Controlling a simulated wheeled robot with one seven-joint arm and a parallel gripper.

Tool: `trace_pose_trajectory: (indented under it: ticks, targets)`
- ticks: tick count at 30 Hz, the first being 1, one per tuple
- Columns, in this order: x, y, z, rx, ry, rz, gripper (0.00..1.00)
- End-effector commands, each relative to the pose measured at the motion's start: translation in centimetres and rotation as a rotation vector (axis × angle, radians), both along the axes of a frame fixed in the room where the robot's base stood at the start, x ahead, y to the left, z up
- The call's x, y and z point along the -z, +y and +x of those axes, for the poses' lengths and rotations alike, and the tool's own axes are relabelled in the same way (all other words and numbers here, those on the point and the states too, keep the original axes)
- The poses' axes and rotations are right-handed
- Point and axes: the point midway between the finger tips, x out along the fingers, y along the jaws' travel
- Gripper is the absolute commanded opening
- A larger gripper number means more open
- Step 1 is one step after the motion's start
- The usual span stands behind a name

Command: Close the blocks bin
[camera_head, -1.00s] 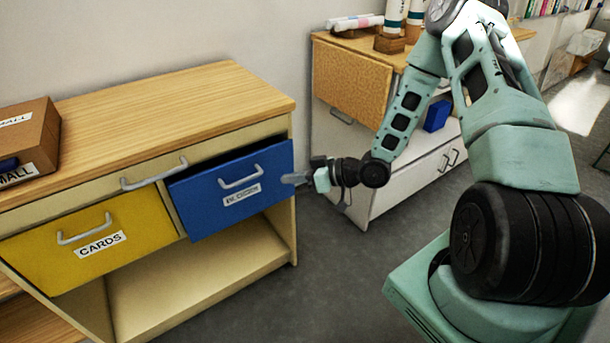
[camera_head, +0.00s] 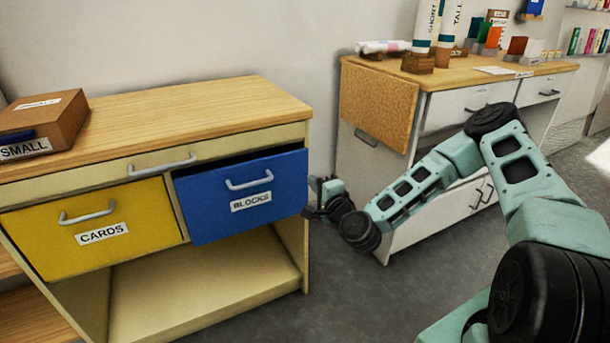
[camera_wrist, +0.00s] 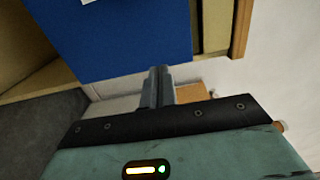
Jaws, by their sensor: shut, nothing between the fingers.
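The blue blocks bin (camera_head: 215,205) has a grey handle and a label reading BLOCKS. It sits in the right bay of the wooden-topped cabinet (camera_head: 200,108). A dark gap shows above its front, so it stands partly open. My gripper (camera_head: 312,205) is just right of the bin's right edge; its fingertips are hard to make out there. In the wrist view my gripper (camera_wrist: 158,85) has its fingers together and empty, by the edge of the blue bin front (camera_wrist: 120,40). I cannot tell whether they touch it.
The yellow cards bin (camera_head: 90,228) is left of the blue bin, above an open shelf (camera_head: 200,285). A brown box (camera_head: 45,125) sits on the cabinet top. A second white cabinet (camera_head: 440,215) stands behind my arm at right. Grey floor (camera_head: 340,290) is free between.

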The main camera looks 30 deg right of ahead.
Motion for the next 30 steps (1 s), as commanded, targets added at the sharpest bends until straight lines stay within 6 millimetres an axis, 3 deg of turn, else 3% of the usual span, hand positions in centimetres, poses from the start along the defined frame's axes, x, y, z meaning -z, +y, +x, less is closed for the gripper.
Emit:
trace_pose_trajectory:
  ticks: [3,9,25,30]
  targets:
    - [0.0,0.0,2.4,0.001,-0.003,-0.002,0.0]
    - [0.1,0.0,5.0,0.0,-0.001,-0.003,0.0]
    - [0.0,0.0,6.1,-0.001,0.0,-0.003,0.0]
    - [0.2,0.0,8.8,-0.002,-0.002,-0.007,0.0]
